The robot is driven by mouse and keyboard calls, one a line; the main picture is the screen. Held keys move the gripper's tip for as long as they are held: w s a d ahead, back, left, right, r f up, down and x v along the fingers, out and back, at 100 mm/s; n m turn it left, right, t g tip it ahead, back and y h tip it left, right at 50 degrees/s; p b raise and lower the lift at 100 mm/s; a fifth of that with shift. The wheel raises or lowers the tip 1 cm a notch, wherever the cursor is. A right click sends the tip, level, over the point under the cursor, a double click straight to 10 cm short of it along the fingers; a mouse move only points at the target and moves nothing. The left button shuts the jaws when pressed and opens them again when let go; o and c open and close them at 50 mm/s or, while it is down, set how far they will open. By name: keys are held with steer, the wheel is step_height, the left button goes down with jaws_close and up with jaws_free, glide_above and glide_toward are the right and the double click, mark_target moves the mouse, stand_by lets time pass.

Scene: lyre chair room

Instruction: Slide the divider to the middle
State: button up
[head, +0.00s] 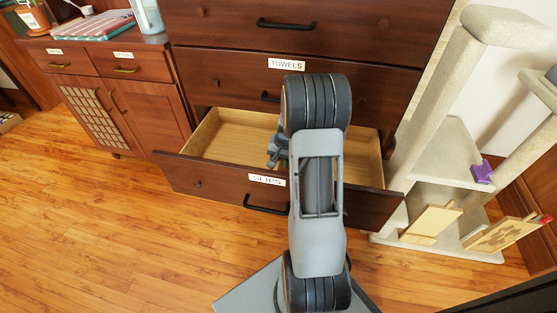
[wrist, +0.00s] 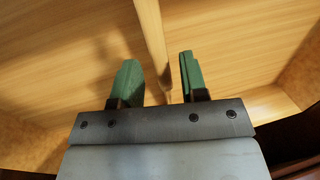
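The open drawer (head: 215,178), labelled SLIPS, is the lowest one of the dark wooden chest. Its pale wooden interior shows on both sides of my arm. In the wrist view the divider (wrist: 152,38) is a thin, pale wooden strip standing up from the drawer floor (wrist: 70,50). My gripper (wrist: 159,80) is open, with its green fingers on either side of the divider. A small gap shows beside each finger, with the right finger a little apart from the strip. In the head view my gripper (head: 277,152) is partly hidden by my arm, and the divider is hidden.
Above is the shut drawer labelled TOWELS (head: 240,90). A low cabinet (head: 130,100) stands at left. A beige cat tree (head: 440,150) with a purple item (head: 482,172) and wooden boards (head: 430,224) is at right. The wooden floor (head: 120,230) at front left is clear.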

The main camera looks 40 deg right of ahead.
steer(key=shift+r, duration=0.1)
step_height(320, 180, up, 13)
steer(key=s+d+p, duration=0.1)
steer(key=s+p, duration=0.1)
steer(key=p, duration=0.3)
steer(key=shift+d+r, duration=0.2)
steer(key=shift+d, duration=0.2)
steer(key=s+a+r+n+p, duration=0.3)
steer(key=a+r+p, duration=0.4)
steer(key=r, duration=0.5)
steer(key=s+a+r+n+t+h+p, duration=0.1)
steer(key=s+a+r+n+p, duration=0.2)
steer(key=r+p, duration=0.8)
steer(key=s+a+r+n+t+p, duration=0.1)
steer(key=s+a+r+n+p, duration=0.2)
steer(key=s+a+r+p, duration=0.3)
steer(key=a+r+p, duration=0.3)
steer(key=a+r, duration=0.3)
steer(key=r, duration=0.1)
steer(key=shift+s+n, duration=0.4)
